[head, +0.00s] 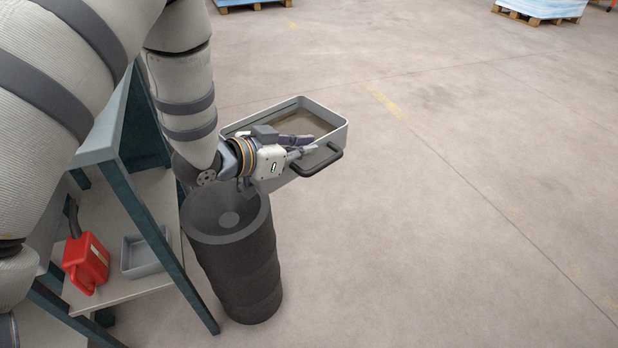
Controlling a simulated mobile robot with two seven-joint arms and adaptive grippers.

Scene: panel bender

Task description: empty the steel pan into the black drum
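The steel pan (340,131) is a grey rectangular tray with a black handle (317,165) on its near side. It is in the air, roughly level, above and behind the black drum's right rim. A brownish layer shows inside it. My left gripper (308,146) is at the pan's near wall and appears shut on it; the exact finger contact is partly hidden. The black drum (240,270) stands upright on the floor below my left gripper, open at the top, with a lighter round patch inside. My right gripper is not in view.
A teal-framed bench (147,215) stands left of the drum, close to it. Its lower shelf holds a red can (86,262) and a small grey tray (140,255). The floor to the right is clear. Loaded pallets (540,10) stand far back.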

